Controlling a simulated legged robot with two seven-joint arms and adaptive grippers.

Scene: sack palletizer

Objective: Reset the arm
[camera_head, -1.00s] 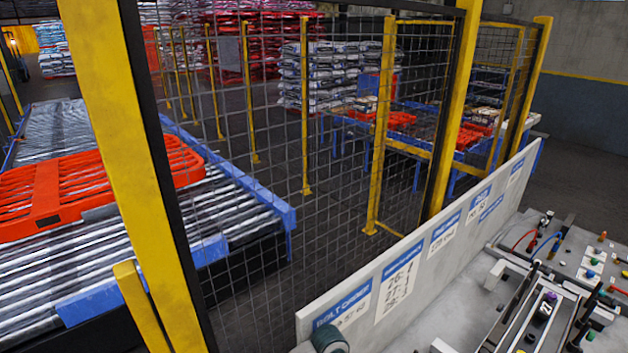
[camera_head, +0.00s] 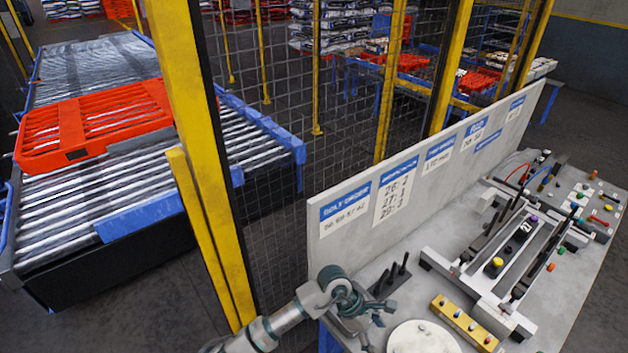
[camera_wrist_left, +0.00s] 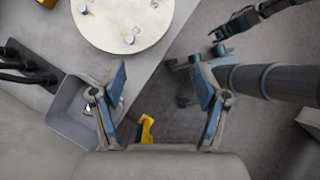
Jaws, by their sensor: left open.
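My left arm comes in from the bottom left in the head view. Its gripper (camera_head: 358,310) is above the near left corner of the workbench (camera_head: 400,258), left of a round white disc (camera_head: 422,338). In the left wrist view, the left gripper (camera_wrist_left: 161,82) has its two blue-padded fingers spread, with nothing between them. A grey bin (camera_wrist_left: 72,112) is beside and below the left finger. A dark jointed arm end (camera_wrist_left: 238,22) at the upper right looks like my right gripper; its jaws are too unclear to read. The right arm does not show in the head view.
A sign board (camera_head: 425,170) stands along the bench's back. Black pegs (camera_head: 390,280), a yellow block with bolts (camera_head: 465,322) and a metal fixture (camera_head: 510,255) are on the bench. A yellow-posted mesh fence (camera_head: 190,150) separates the roller conveyor (camera_head: 90,210) with a red pallet (camera_head: 95,125).

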